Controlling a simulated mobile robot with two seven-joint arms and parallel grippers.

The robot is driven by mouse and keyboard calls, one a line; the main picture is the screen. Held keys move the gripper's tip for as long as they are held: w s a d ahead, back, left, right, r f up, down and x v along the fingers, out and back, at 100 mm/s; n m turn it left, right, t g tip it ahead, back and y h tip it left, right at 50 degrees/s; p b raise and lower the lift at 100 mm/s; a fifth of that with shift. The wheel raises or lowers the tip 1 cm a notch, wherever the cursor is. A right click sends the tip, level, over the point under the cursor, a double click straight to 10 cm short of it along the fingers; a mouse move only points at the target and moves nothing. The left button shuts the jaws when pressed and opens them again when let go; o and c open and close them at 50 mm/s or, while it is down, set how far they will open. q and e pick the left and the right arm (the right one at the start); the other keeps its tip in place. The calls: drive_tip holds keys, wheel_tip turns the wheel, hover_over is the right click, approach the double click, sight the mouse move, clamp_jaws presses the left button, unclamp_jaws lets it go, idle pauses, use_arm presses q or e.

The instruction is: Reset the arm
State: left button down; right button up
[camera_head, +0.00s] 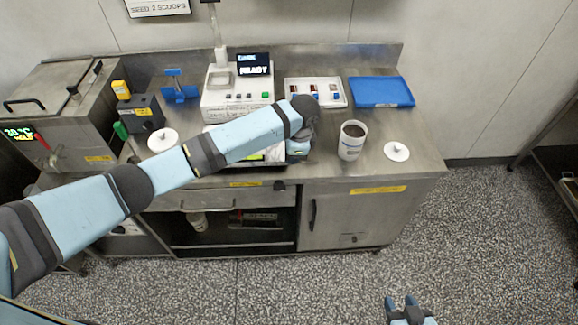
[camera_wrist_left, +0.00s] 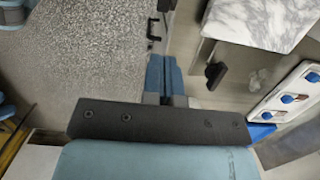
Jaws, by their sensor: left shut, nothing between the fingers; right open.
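My left arm (camera_head: 160,175) reaches in from the left across the front of the steel counter (camera_head: 365,170). Its wrist (camera_head: 298,140) is bent down over the counter, left of a white tub of dark brown contents (camera_head: 352,141). The fingertips cannot be made out in the head view. In the left wrist view my left gripper (camera_wrist_left: 164,75) has its blue fingers together, with nothing between them. My right gripper (camera_head: 409,306) is low at the bottom edge of the head view, over the speckled floor, with its fingers apart and empty.
A white machine (camera_head: 238,95) with a READY display stands at the back. A white tray (camera_head: 316,92) and a blue tray (camera_head: 381,91) are beside it. A white lid (camera_head: 396,151) lies right of the tub. The floor at right (camera_head: 490,230) is clear.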

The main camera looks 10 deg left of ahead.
use_arm(q)
drive_tip(key=shift+d+r, duration=0.1)
drive_tip(key=shift+r, duration=0.2)
